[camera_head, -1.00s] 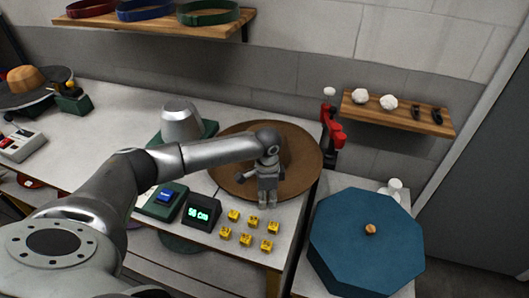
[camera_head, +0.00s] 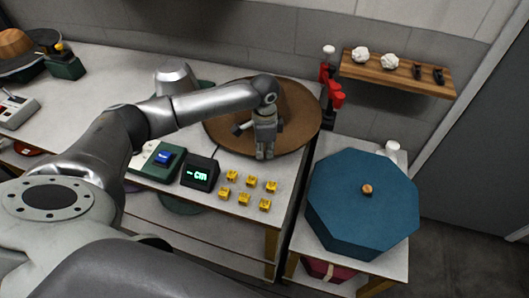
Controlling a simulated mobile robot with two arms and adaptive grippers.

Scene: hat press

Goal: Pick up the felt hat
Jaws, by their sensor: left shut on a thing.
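The brown felt hat (camera_head: 300,108) has a wide round brim and is at the back right of the white worktable (camera_head: 235,215). Its crown is partly hidden behind my left wrist. My left gripper (camera_head: 264,155) points down at the front part of the brim and is shut on the hat. Its fingertips overlap the brim, so the exact contact is hard to see. I cannot tell whether the hat touches the table. My right gripper is not in view.
Several yellow blocks (camera_head: 248,185) and a small display (camera_head: 200,173) stand in front of the hat. A blue octagonal box (camera_head: 363,205) is on the side table at right. A red clamp-like tool (camera_head: 331,88) and a wall shelf (camera_head: 398,72) are close behind.

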